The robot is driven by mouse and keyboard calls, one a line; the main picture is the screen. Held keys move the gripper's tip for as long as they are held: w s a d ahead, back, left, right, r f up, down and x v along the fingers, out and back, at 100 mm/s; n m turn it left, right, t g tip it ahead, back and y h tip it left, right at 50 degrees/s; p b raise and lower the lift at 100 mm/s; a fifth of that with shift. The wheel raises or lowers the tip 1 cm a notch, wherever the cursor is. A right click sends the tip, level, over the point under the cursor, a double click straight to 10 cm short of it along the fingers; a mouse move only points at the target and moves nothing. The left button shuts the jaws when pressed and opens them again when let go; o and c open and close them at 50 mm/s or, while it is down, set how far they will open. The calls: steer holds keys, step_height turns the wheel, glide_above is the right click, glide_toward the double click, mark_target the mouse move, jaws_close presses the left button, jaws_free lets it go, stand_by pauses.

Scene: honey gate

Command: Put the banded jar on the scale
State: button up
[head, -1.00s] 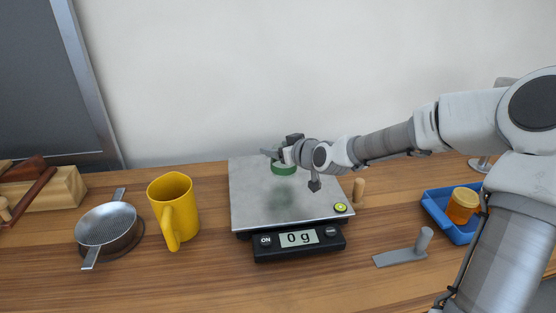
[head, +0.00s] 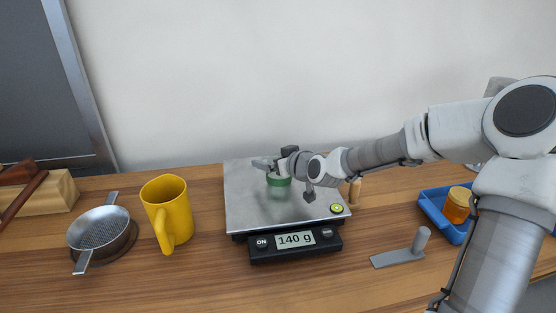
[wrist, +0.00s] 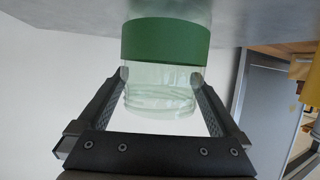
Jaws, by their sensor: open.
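The banded jar (head: 279,181), clear glass with a green band low down, stands on the metal plate of the scale (head: 246,207), toward the back. Its display reads 140 g. My gripper (head: 272,166) is at the upper part of the jar, partly hiding it in the head view. In the wrist view the jar (wrist: 160,88) is between my two open fingers, its green band beside the grey plate. Whether the fingertips still touch the glass is hard to tell.
A yellow mug (head: 172,212) and a metal strainer (head: 103,232) stand left of the scale. On the right are a wooden peg (head: 355,190), a grey flat tool with an upright handle (head: 399,256), and a blue tray (head: 432,212) holding an orange jar (head: 457,204).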

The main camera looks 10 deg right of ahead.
steer(key=p+v, duration=0.4)
steer(key=v, duration=0.8)
steer(key=shift+p, duration=0.35)
steer(key=shift+r, duration=0.1)
